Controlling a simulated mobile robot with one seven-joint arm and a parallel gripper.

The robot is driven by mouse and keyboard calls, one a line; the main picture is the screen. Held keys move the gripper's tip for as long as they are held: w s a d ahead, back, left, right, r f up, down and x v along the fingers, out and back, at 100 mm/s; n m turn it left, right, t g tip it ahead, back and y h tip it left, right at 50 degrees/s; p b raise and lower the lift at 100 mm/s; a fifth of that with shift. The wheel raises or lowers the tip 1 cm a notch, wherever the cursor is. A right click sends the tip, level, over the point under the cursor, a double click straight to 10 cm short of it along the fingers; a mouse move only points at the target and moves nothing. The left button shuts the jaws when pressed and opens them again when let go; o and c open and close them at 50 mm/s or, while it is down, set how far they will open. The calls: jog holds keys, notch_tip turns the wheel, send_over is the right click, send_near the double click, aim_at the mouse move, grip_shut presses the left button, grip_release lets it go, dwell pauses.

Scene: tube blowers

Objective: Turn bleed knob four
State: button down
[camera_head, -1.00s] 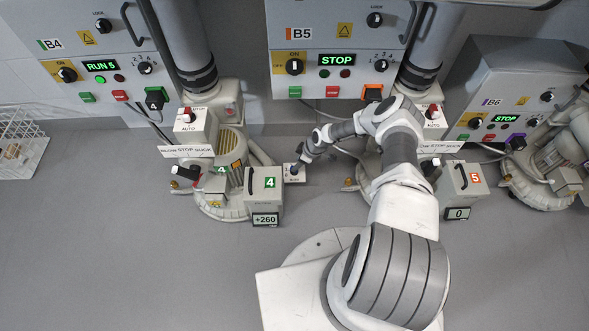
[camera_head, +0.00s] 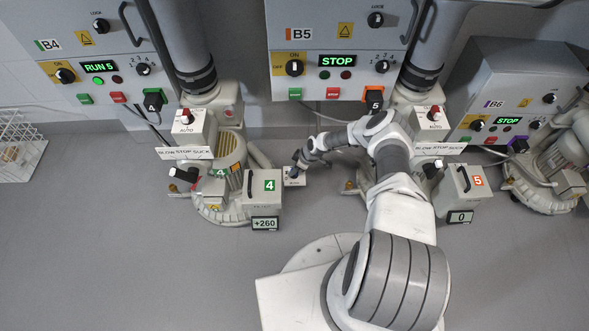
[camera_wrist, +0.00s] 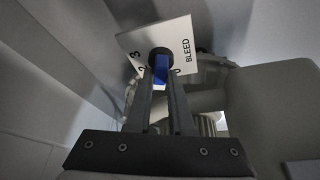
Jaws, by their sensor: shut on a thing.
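The bleed knob is a blue bar handle (camera_wrist: 160,68) on a dark round base. It sits on a white plate (camera_wrist: 185,38) marked "BLEED", with dial figures partly hidden. In the head view the bleed plate (camera_head: 294,182) is beside blower four's box (camera_head: 263,187), to its right. My gripper (camera_wrist: 161,82) is shut on the blue handle, one finger on each side. In the head view my gripper (camera_head: 297,166) is small and covers most of the knob. The display below blower four (camera_head: 264,224) reads +260.
Panel B4 (camera_head: 85,45) shows RUN 5 with a green lamp. Panels B5 (camera_head: 325,40) and B6 (camera_head: 500,85) show STOP. Blower five's box (camera_head: 465,190) stands right of my arm, its display (camera_head: 459,217) at 0. The grey floor (camera_head: 120,250) at front left is clear.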

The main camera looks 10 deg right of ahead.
dwell(0.4)
jog(key=m+t+h+p, duration=0.1)
jog(key=m+p, duration=0.1)
jog(key=m, duration=0.2)
jog(key=shift+a+r+m, duration=0.1)
jog(key=shift+m, duration=0.3)
jog(key=m+t+h, duration=0.1)
jog(key=m+h, duration=0.1)
jog(key=m, duration=0.3)
jog(key=shift+m, duration=0.3)
jog(key=c, duration=0.8)
grip_release()
